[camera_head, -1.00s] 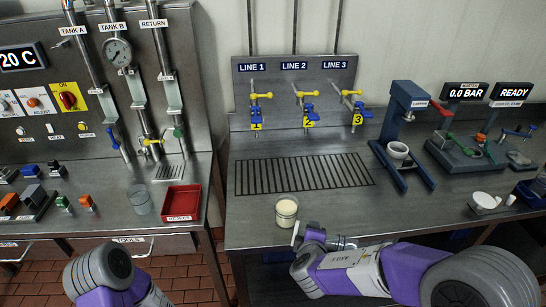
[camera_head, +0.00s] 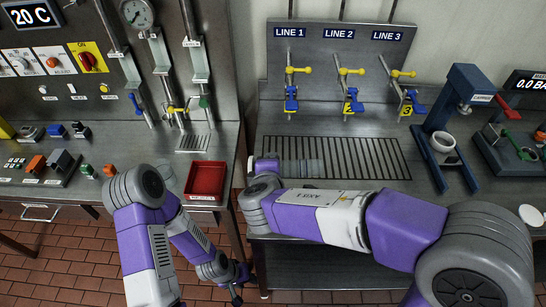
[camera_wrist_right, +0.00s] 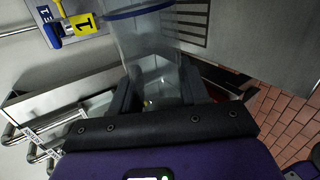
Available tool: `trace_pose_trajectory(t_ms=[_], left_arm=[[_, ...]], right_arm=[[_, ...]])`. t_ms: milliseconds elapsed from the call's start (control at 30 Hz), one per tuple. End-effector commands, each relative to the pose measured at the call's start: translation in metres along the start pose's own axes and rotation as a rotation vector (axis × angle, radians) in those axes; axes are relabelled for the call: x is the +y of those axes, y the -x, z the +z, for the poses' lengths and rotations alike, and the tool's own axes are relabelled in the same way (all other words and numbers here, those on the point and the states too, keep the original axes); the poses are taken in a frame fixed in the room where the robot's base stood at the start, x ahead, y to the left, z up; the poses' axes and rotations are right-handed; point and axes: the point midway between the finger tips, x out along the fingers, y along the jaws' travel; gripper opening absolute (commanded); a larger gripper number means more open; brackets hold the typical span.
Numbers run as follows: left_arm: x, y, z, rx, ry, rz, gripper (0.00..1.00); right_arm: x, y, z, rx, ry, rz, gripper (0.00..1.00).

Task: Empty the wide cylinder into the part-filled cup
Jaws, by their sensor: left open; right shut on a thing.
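My right gripper (camera_wrist_right: 157,92) is shut on a clear cylinder (camera_wrist_right: 143,38) with a blue rim, between its two dark fingers in the right wrist view. No coloured contents show in it. In the head view, the clear cylinder (camera_head: 302,168) lies nearly on its side, pointing right over the front of the drain grille, beside my right gripper (camera_head: 268,165). My left gripper (camera_head: 238,282) is open and empty, low in front of the bench gap. I cannot make out a part-filled cup; my arms hide parts of both benches.
A red tray (camera_head: 206,176) sits on the left bench. The drain grille (camera_head: 365,158) lies below the blue-handled valves of lines 1 to 3. A blue stand (camera_head: 442,130) with a white cup (camera_head: 443,142) is to the right. Tiled floor shows between the benches.

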Motion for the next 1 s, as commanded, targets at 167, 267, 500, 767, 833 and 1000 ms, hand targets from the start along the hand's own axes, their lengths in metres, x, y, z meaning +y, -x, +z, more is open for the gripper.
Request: trace_pose_trajectory(t_ms=[167, 267, 500, 767, 833, 1000], left_arm=[[0.005, 0.014, 0.001, 0.0, 0.0, 0.0, 0.43], [0.007, 0.019, 0.001, 0.0, 0.0, 0.0, 0.43], [0.012, 0.031, 0.001, 0.001, 0.0, 0.0, 0.43], [0.008, 0.02, 0.001, 0.001, 0.0, 0.0, 0.43], [0.006, 0.016, 0.001, 0.0, 0.0, 0.0, 0.43], [0.002, 0.004, 0.0, 0.001, 0.0, 0.0, 0.43]], right_arm=[[-0.013, -0.008, -0.001, -0.074, 0.117, -0.002, 0.05], [-0.02, -0.013, 0.0, -0.116, 0.18, -0.001, 0.05], [-0.038, -0.025, 0.004, -0.215, 0.328, -0.001, 0.05], [-0.06, -0.04, 0.013, -0.323, 0.485, 0.001, 0.05], [-0.064, -0.043, 0.016, -0.351, 0.528, 0.002, 0.05], [-0.075, -0.05, 0.023, -0.424, 0.64, 0.002, 0.05]])
